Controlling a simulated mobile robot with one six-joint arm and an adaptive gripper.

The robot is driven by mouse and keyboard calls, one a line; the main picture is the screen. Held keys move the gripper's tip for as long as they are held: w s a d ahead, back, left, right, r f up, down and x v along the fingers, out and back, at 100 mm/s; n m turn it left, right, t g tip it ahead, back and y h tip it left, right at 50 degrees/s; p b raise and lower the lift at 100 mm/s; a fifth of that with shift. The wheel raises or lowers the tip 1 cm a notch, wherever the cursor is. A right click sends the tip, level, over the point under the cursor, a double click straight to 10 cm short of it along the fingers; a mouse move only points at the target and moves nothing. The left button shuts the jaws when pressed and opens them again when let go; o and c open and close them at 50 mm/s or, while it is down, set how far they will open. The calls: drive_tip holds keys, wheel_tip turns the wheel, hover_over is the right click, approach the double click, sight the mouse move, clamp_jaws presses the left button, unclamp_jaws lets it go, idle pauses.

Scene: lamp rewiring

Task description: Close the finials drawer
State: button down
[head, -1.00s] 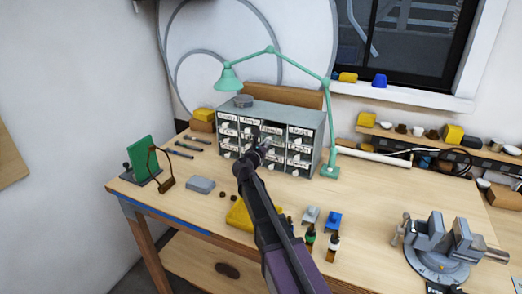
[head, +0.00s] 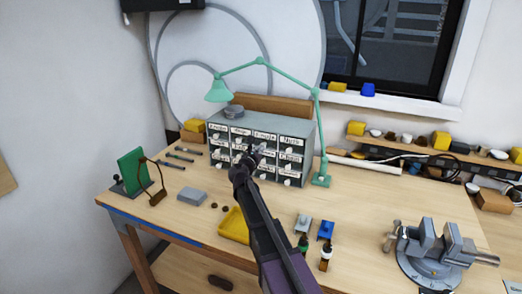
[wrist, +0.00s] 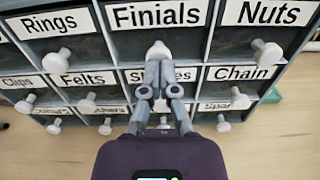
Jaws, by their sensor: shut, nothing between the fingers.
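The Finials drawer (wrist: 130,45) is in the middle of the wrist view, in the top row of the grey drawer cabinet (head: 215,119). Its front looks about level with the Rings and Nuts drawers beside it. Its white knob (wrist: 158,49) points at me. My gripper (wrist: 160,68) is shut and empty, with its fingertips at the knob; I cannot tell whether they touch it. The fingers hide part of the drawer label below. In the head view my gripper (head: 259,152) is in front of the cabinet, under the Finials label (head: 265,135).
A green lamp (head: 218,88) arches over the cabinet, its base at the right. A yellow tray (head: 233,225) lies close to my arm. Small bottles and a vise (head: 430,245) stand to the right.

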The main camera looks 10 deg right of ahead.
drive_tip(key=v, duration=1.3)
drive_tip(key=shift+s+a, duration=0.2)
drive_tip(key=shift+r, duration=0.15)
